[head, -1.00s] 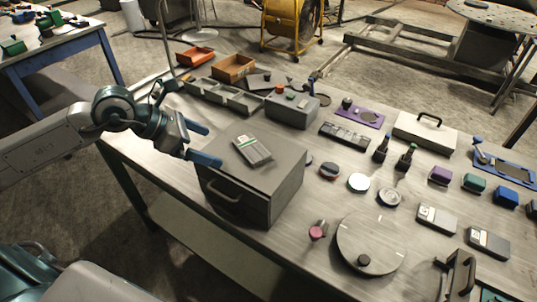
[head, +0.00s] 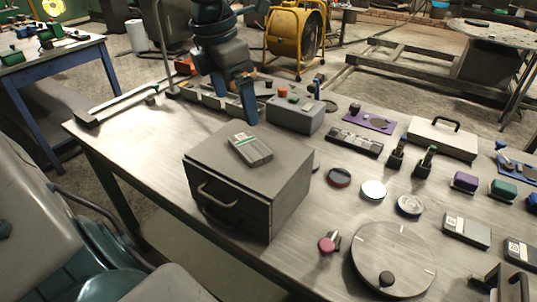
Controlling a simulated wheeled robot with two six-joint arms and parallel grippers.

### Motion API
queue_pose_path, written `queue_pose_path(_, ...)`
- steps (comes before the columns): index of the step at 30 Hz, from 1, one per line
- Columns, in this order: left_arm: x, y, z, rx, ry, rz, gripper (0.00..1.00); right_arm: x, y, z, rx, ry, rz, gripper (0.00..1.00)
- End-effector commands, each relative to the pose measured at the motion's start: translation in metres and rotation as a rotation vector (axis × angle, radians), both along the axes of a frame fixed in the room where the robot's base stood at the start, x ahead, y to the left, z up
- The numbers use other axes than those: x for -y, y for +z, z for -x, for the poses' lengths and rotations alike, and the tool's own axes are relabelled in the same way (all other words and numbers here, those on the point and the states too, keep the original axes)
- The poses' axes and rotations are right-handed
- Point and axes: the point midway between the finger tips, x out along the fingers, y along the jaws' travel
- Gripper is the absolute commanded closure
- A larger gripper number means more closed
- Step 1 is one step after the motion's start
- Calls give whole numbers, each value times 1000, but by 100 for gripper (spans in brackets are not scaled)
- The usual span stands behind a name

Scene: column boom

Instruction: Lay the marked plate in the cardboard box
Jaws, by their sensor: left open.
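A dark grey plate (head: 250,149) with a pale label and a green stripe lies flat on top of the grey drawer cabinet (head: 246,178). Two other grey plates with white labels, a nearer one (head: 466,230) and another at the right edge (head: 520,252), lie on the table. My left gripper (head: 241,106) points down behind the cabinet, beside the grey button box, apart from the striped plate. It is open, with nothing seen between its fingers. The brown cardboard box is mostly or wholly hidden behind my left arm. My right gripper is out of view.
An orange tray (head: 184,66) shows left of my arm. The grey button box (head: 295,115) stands behind the cabinet. A round disc with a knob (head: 393,258), several pucks and a handled case (head: 442,139) fill the right. The table's left end is fairly clear.

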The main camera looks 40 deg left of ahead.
Motion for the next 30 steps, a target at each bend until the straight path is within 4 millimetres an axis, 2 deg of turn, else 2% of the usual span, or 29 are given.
queue_pose_path(5,3,-4,2,-12,27,-15,0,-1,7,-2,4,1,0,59)
queue_pose_path(12,5,-41,-4,-15,26,-13,0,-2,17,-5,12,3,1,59)
queue_pose_path(16,5,-51,-5,-12,27,-14,0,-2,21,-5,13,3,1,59)
queue_pose_path(20,5,-59,-8,-13,26,-15,0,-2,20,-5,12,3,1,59)
queue_pose_path(27,5,-91,-17,-14,25,-13,0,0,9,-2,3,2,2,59)
queue_pose_path(30,6,-100,-18,-13,25,-14,0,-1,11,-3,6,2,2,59)
